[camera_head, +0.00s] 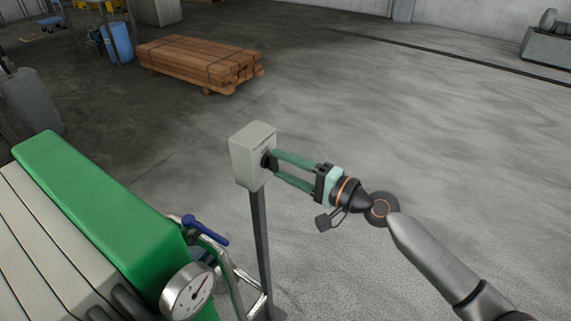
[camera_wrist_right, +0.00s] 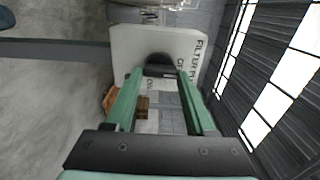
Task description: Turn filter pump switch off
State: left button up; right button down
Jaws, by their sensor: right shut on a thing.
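The filter pump switch is a pale grey box (camera_head: 252,146) on a dark post, with a black knob (camera_head: 269,161) on its right-hand face. In the right wrist view the box (camera_wrist_right: 128,48) carries black lettering that begins "FILTER P", and the black knob (camera_wrist_right: 158,62) shows between the fingertips. My right gripper (camera_head: 275,167) has its two green fingers at the knob, shut on it. The fingers hide part of the knob and lettering, so I cannot read its setting. My left gripper is out of view.
A green and cream filter press (camera_head: 90,205) fills the lower left, with a pressure gauge (camera_head: 187,291), a blue-handled valve (camera_head: 205,229) and metal pipes near the post (camera_head: 261,240). A timber stack (camera_head: 200,62) lies behind.

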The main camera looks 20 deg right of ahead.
dwell(0.4)
jog(key=shift+c, duration=1.2)
grip_release()
pick_arm(q)
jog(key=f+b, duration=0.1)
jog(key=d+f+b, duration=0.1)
jog(key=b, duration=0.1)
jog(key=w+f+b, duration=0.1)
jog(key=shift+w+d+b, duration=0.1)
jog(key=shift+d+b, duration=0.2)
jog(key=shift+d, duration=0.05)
pick_arm(e)
jog(key=v, duration=1.2)
jog(key=shift+s, duration=0.15)
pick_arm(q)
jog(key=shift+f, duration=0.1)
pick_arm(e)
jog(key=shift+d, duration=0.2)
